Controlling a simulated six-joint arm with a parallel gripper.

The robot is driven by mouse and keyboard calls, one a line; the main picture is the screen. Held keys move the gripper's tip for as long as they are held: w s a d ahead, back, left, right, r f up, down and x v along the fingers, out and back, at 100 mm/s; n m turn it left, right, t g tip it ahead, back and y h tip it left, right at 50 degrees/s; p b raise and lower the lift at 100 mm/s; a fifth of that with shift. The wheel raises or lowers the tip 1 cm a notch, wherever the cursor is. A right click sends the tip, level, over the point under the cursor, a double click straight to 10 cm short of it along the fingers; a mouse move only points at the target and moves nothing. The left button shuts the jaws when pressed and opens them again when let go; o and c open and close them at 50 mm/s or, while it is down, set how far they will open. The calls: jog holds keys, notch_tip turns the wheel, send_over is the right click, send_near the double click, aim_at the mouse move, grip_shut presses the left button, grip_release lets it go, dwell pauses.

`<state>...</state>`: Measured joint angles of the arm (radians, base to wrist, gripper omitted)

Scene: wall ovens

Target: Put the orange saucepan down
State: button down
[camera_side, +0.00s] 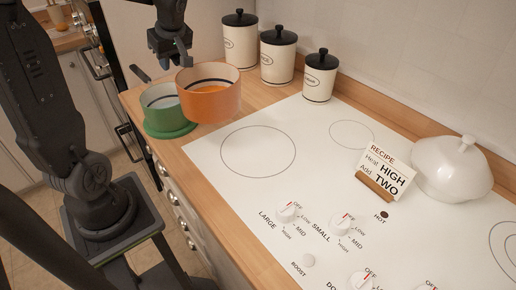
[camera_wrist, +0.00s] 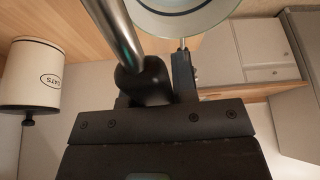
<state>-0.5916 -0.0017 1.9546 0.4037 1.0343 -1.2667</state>
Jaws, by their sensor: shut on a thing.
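The orange saucepan (camera_side: 209,101) is over the left end of the wooden counter, just beyond the hob's left edge, its rim facing up. In the side view it partly covers the green saucepan (camera_side: 157,109). I cannot tell whether its base touches the counter. My gripper (camera_side: 170,62) is above and behind it, with the grip hidden. In the wrist view a thick metal handle (camera_wrist: 119,30) runs into a black grip (camera_wrist: 142,82) at my gripper. I take this as the orange saucepan's handle. A pale pan rim, probably the green one's, shows beyond at the top.
The green saucepan stands on a green round base (camera_side: 172,130) at the counter edge. Lidded canisters (camera_side: 240,43) stand along the wall. The white hob (camera_side: 258,150) has free room on its left ring. A recipe card (camera_side: 387,170) and a white lidded dish (camera_side: 450,172) are on the right.

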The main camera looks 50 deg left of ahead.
aim_at(215, 87)
jog(key=w+d+f, duration=0.2)
jog(key=d, duration=0.1)
jog(key=w+d+f, duration=0.2)
jog(key=w+f, duration=0.1)
jog(key=w+d+f, duration=0.2)
jog(key=d, duration=0.1)
jog(key=shift+w+d+f, duration=0.15)
jog(key=shift+w+d, duration=0.15)
jog(key=shift+f, duration=2.15)
jog(key=c, duration=0.9)
grip_release()
